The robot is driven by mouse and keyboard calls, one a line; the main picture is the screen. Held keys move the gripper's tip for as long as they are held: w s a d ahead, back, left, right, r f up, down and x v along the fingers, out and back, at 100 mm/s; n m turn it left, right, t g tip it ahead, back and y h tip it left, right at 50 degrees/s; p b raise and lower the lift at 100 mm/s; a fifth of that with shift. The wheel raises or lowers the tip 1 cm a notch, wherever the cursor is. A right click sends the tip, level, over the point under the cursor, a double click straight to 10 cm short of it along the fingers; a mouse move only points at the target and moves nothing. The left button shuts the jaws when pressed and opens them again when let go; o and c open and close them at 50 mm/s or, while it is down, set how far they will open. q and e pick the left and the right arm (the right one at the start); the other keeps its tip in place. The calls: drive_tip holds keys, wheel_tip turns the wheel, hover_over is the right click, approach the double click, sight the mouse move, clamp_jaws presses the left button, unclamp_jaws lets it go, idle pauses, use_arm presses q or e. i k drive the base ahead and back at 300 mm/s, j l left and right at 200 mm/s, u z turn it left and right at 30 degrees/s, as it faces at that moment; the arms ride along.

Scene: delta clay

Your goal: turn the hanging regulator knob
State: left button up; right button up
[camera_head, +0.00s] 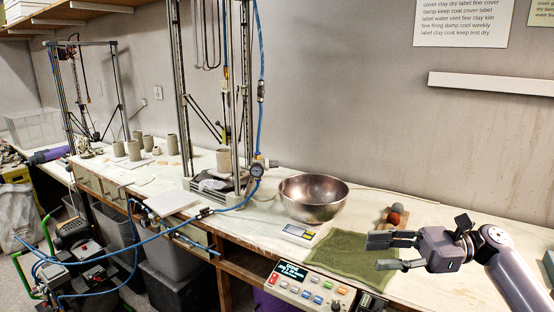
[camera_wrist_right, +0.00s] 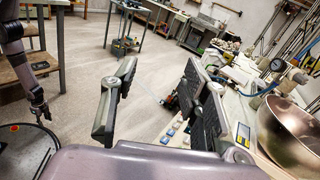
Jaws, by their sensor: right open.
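The hanging regulator (camera_head: 257,169) shows in the head view as a small round gauge and fitting on the blue air line, at the right side of the printer frame. In the right wrist view the regulator (camera_wrist_right: 279,65) is at the right, above the metal bowl; its knob is too small to make out clearly. My right gripper (camera_head: 376,253) is open and empty above the green cloth, well to the right of the regulator. Its spread fingers also show in the right wrist view (camera_wrist_right: 158,105). My left gripper (camera_wrist_right: 40,108) appears at the left edge of that view, its jaws unclear.
A metal bowl (camera_head: 313,197) stands on the bench between the regulator and my right gripper. A green cloth (camera_head: 345,253) and a control panel (camera_head: 305,288) lie near the front edge. The blue hose (camera_head: 150,236) loops in front of the bench.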

sight(272, 164)
drive_tip(key=i, duration=1.45)
